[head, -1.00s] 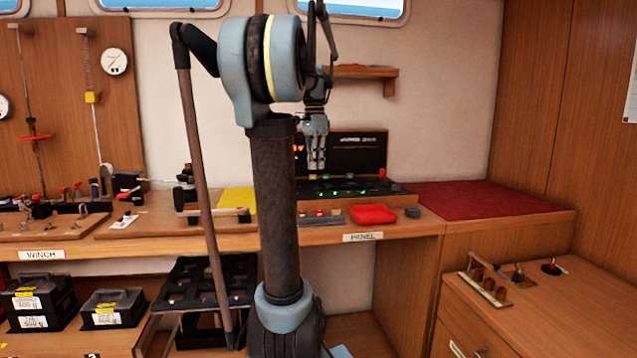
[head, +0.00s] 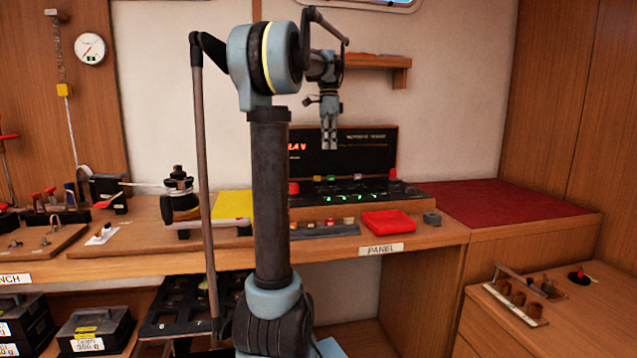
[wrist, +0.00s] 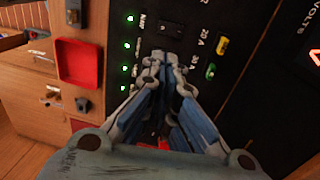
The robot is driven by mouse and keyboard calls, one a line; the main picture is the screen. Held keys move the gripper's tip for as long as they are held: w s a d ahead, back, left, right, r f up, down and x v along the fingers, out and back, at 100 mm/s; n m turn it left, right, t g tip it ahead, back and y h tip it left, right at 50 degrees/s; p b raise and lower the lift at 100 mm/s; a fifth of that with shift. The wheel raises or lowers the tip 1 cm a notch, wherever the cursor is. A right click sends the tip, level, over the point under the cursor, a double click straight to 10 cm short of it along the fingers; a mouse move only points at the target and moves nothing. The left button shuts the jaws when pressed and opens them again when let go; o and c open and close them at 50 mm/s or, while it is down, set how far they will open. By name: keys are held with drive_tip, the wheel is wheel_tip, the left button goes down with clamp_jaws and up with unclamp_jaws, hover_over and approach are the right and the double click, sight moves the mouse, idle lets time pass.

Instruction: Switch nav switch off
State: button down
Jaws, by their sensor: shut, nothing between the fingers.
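The switch panel (head: 345,190) is a black console with a wooden surround on the bench, with an upright back showing red lit characters. In the wrist view, a row of green lights runs along the panel, and the one at the top is beside the label NAV (wrist: 143,22). The nav switch's lever cannot be made out there. My gripper (head: 329,148) hangs fingers down in front of the upright back, above the sloping face. In the wrist view my gripper (wrist: 167,58) is shut and empty, and its fingers hide part of the panel.
A red tray (head: 388,222) lies in front of the panel beside a small grey block (head: 432,218). A wooden shelf (head: 385,63) is on the wall above. A red mat (head: 500,203) to the right is clear. A yellow sheet (head: 231,205) lies to the left.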

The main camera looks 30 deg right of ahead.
approach(328, 192)
drive_tip(key=f, duration=0.4)
drive_tip(key=s+f, duration=0.1)
drive_tip(key=f, duration=0.1)
drive_tip(key=shift+a, duration=0.1)
idle(0.5)
